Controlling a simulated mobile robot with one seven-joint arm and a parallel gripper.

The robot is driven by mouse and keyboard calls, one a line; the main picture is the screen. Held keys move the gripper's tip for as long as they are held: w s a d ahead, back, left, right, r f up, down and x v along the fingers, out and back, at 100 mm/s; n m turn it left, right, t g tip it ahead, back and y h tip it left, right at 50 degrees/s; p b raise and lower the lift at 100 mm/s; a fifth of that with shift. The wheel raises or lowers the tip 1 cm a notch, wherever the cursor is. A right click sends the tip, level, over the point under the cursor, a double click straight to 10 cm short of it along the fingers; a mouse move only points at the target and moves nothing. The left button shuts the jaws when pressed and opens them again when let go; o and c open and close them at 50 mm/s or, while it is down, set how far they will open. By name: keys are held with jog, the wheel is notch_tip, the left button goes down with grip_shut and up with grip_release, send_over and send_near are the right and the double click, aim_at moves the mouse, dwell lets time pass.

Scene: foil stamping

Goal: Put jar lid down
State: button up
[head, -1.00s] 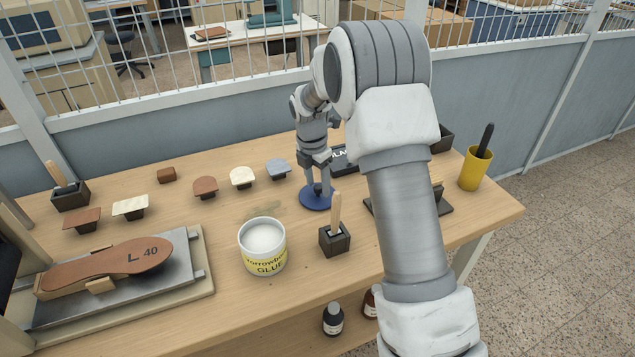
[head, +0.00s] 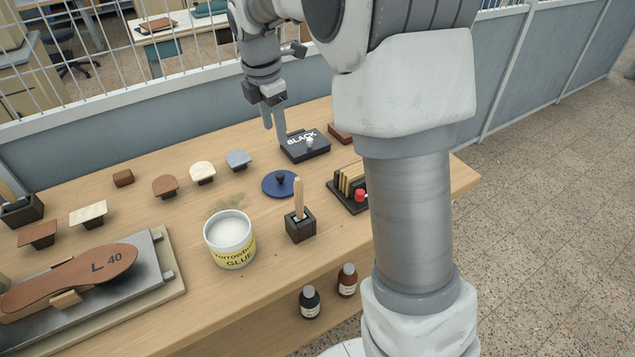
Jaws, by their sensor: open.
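The glue jar (head: 231,248) is open, with white glue showing and a yellow label. My gripper (head: 275,127) is open and empty, fingers pointing down. It is above and behind the lid, apart from it, close to the left side of the black ink pad box.
The box marked BLACK (head: 305,145) stands behind the lid. A brush holder (head: 300,228) stands in front of it. Lasts, a stamp rack (head: 349,192) and small blocks surround this area. Two bottles (head: 310,302) sit below the table's front edge.

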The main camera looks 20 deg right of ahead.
jog(key=s+r+m+t, duration=0.1)
jog(key=s+r+m, duration=0.35)
jog(key=s, duration=0.25)
jog(key=s+r+m+t, duration=0.1)
jog(key=s+r+m, duration=0.2)
jog(key=s+m, duration=0.3)
jog(key=s+d+f+m+t+y, duration=0.1)
jog(key=s+f+m+t, duration=0.1)
jog(key=s+m, duration=0.8)
jog(key=s, duration=0.5)
jog(key=shift+s+m, duration=0.25)
jog(key=shift+m, duration=0.1)
jog(key=shift+d, duration=0.1)
jog(key=shift+s, duration=0.1)
